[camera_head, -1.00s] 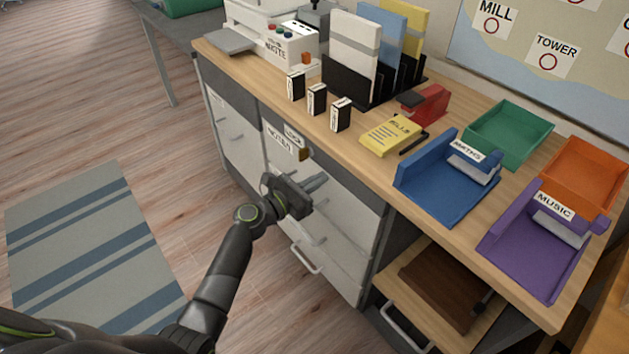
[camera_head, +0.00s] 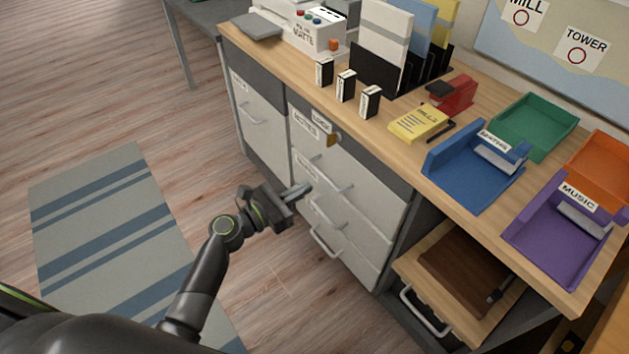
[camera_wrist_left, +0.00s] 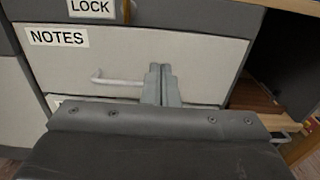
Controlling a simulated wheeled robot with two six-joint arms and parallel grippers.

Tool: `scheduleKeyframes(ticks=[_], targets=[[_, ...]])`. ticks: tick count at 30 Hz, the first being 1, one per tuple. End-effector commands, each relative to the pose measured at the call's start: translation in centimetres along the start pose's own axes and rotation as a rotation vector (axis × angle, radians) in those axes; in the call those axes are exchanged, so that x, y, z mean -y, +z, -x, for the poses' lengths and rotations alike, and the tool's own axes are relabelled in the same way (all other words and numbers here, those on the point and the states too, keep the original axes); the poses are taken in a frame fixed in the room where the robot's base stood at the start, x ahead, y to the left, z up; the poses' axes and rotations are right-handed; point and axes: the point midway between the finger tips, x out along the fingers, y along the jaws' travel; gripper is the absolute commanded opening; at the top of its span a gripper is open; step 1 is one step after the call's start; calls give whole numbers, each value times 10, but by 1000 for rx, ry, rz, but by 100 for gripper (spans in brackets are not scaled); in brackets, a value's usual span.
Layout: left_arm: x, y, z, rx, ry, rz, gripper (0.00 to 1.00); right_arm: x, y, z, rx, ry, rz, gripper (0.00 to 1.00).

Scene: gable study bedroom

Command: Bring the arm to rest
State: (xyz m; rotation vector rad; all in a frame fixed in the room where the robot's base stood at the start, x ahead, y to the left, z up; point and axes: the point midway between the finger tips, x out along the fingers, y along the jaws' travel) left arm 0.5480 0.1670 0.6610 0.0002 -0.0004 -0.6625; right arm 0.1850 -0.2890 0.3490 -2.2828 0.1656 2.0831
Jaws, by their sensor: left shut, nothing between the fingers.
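My left gripper (camera_head: 300,192) is in front of the white drawer fronts of the desk cabinet, its fingers pointing toward them. Its fingers are together with nothing between them. My right gripper is not in view.
The wooden desktop (camera_head: 400,165) carries a blue tray (camera_head: 470,180), a purple tray (camera_head: 550,240), a green tray (camera_head: 540,125), a red stapler (camera_head: 455,95) and a yellow pad (camera_head: 420,123). A lower drawer with a brown board (camera_head: 465,268) stands open at right. Floor by the striped rug (camera_head: 100,210) is free.

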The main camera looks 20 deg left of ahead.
Motion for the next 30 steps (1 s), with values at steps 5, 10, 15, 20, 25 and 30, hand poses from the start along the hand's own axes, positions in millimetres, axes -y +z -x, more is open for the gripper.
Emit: scheduleKeyframes(ticks=[5, 10, 15, 20, 25, 30], targets=[[0, 1, 8, 1, -1, 0, 0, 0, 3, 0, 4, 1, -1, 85], [1, -1, 9, -4, -1, -7, 0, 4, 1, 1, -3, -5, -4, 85], [11, -36, 22, -110, -17, -183, 0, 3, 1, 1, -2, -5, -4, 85], [34, -106, 59, -334, -118, -563, 0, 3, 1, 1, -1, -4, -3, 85], [60, -180, 116, -568, -340, -980, 0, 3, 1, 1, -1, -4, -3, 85], [85, -243, 188, -747, -679, -1348, 0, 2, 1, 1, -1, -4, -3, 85]])
